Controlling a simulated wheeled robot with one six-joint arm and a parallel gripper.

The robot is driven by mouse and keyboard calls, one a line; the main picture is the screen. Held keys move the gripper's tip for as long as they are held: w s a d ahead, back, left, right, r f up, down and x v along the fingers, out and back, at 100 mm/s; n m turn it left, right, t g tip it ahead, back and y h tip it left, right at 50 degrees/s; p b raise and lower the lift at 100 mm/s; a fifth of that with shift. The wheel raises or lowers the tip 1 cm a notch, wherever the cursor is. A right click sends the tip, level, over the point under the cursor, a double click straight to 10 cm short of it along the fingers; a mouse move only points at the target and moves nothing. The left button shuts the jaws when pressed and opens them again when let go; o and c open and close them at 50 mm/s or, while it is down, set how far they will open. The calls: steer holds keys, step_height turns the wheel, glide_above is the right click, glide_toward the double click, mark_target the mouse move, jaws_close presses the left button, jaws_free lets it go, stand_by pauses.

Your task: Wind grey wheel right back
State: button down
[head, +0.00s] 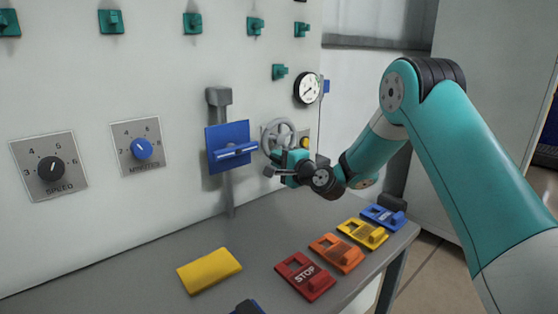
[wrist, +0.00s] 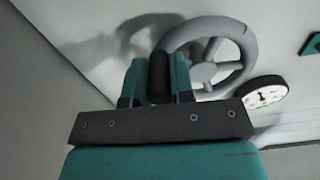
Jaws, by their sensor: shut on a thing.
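The grey spoked wheel (head: 266,134) is mounted on the pale wall panel, to the right of the blue bracket in the head view. In the wrist view the wheel (wrist: 246,44) shows large, with a dark upright handle (wrist: 158,78) at the left of its rim. My gripper (wrist: 157,88) has its two teal fingers shut on this handle, one on each side. In the head view my gripper (head: 278,172) is in front of the wheel's lower part and hides some of it. The handle is hard to make out there.
A round gauge (head: 307,88) is on the panel above right of the wheel. A blue bracket (head: 228,139) sticks out close left. Below, a grey table (head: 180,252) holds a yellow block (head: 209,270) and several coloured plates, including a red STOP plate (head: 305,277).

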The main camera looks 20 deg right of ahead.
steer(key=c, duration=1)
jaws_free()
steer(key=shift+b+v, duration=3.3)
steer(key=shift+v, duration=5.45)
